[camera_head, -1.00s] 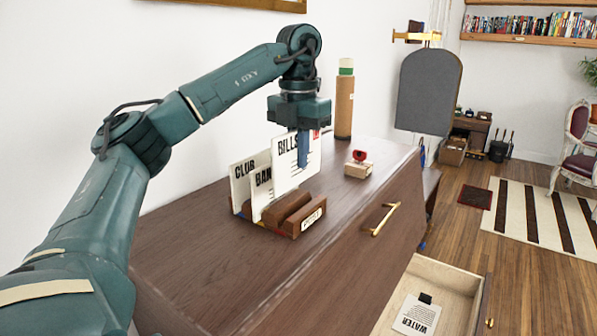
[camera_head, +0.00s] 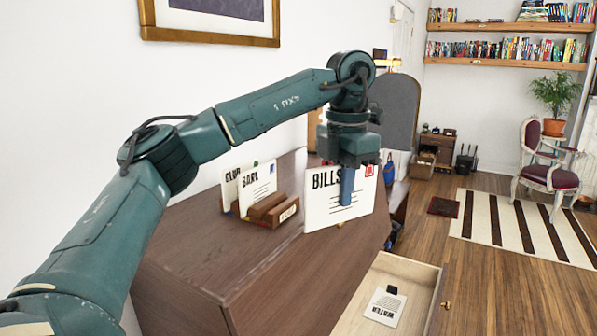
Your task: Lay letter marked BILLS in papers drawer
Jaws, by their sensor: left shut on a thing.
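The white letter marked BILLS (camera_head: 322,208) hangs upright from my left gripper (camera_head: 347,185), which is shut on its upper part. The letter has a red stamp at its top right corner and is over the right part of the cabinet top. A drawer (camera_head: 429,285) stands open at the lower right, with a letter marked WATER (camera_head: 385,307) lying in it. A wooden letter rack (camera_head: 266,212) on the cabinet top holds a letter marked BANK (camera_head: 262,185) and one marked CLUB (camera_head: 230,183). My right gripper is not in view.
The dark wooden cabinet top (camera_head: 200,245) is bare in front of the rack. A grey rounded board (camera_head: 398,105) stands beyond the cabinet. A striped rug (camera_head: 520,222) and a chair (camera_head: 550,170) are on the floor at the right.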

